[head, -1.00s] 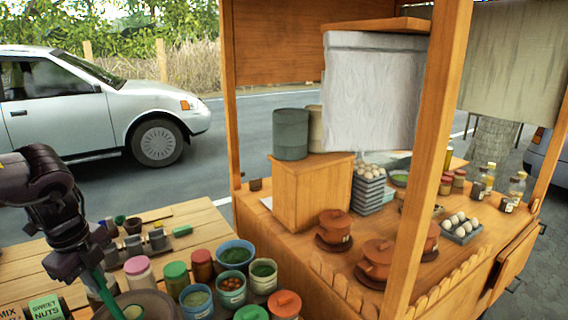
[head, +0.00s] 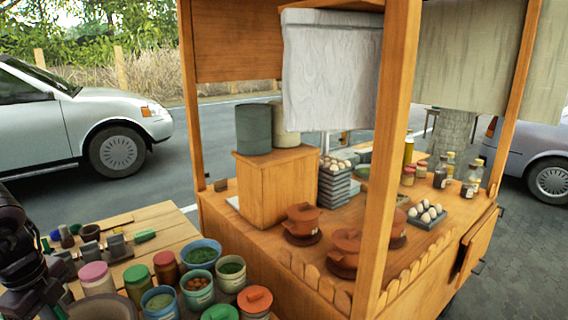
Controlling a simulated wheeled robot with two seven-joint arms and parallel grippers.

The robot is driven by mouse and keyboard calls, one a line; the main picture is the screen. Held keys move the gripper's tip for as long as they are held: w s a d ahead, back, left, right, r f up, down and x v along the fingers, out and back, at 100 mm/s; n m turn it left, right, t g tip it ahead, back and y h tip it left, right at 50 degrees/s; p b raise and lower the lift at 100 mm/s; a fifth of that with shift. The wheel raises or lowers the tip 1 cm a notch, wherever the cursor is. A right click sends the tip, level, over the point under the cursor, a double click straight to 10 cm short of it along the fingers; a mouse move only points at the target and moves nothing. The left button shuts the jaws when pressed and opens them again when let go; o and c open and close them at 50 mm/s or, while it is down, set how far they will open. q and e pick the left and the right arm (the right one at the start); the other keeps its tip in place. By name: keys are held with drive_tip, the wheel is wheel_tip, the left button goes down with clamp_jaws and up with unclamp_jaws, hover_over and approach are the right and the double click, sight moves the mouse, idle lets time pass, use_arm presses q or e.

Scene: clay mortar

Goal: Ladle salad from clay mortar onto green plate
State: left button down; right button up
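The round brown clay mortar (head: 103,308) is at the bottom left of the head view, cut off by the lower edge, so its contents are hidden. My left gripper (head: 42,306) is at the bottom left corner, just left of the mortar. It appears shut on a thin green handle, likely the ladle (head: 60,312), of which only a sliver shows; its bowl end is out of sight. I cannot make out a green plate. My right gripper is not in view.
A wooden food cart (head: 275,170) with lidded clay pots (head: 303,220) stands beyond. A white car (head: 85,120) is behind.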

use_arm(q)
wheel_tip(320, 180, up, 13)
drive_tip(key=p, duration=0.9)
drive_tip(key=shift+f, duration=0.15)
wheel_tip(320, 180, down, 18)
drive_tip(key=b, duration=1.3)
wheel_tip(320, 180, up, 19)
drive_tip(key=p, duration=1.5)
drive_tip(key=shift+s+a+r, duration=0.2)
drive_tip(key=shift+s+a, duration=0.05)
drive_tip(key=shift+a, duration=0.15)
drive_tip(key=shift+s, duration=0.1)
